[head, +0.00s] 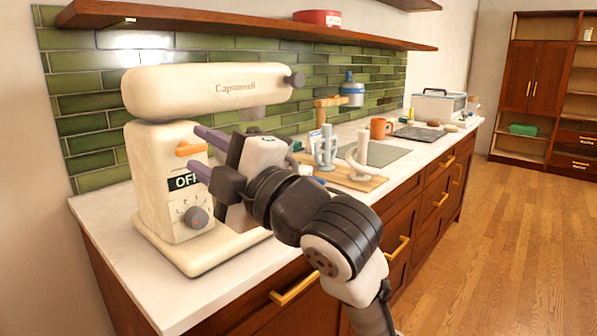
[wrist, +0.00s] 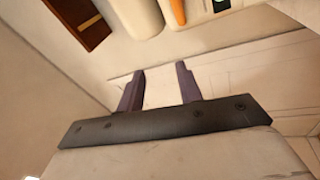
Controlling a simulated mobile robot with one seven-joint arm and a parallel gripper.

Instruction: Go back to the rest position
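My gripper (head: 201,153) is in front of the control side of a cream stand mixer (head: 165,100) in the head view. Its two purple fingers are apart, with nothing visible between them. The fingers overlap the area beside the mixer's orange lever (head: 190,148) and OFF label (head: 184,181); I cannot tell whether they touch it. In the wrist view my gripper (wrist: 161,70) is also open and empty, with the mixer (wrist: 202,8) and orange lever (wrist: 178,11) at the top edge, beyond the fingertips.
The mixer stands on a white counter (head: 105,225) with wooden drawers below. Farther along are a wooden board (head: 365,183), an orange mug (head: 381,128) and a toaster-like appliance (head: 438,107). A shelf (head: 250,27) runs above. The wooden floor (head: 500,230) at right is clear.

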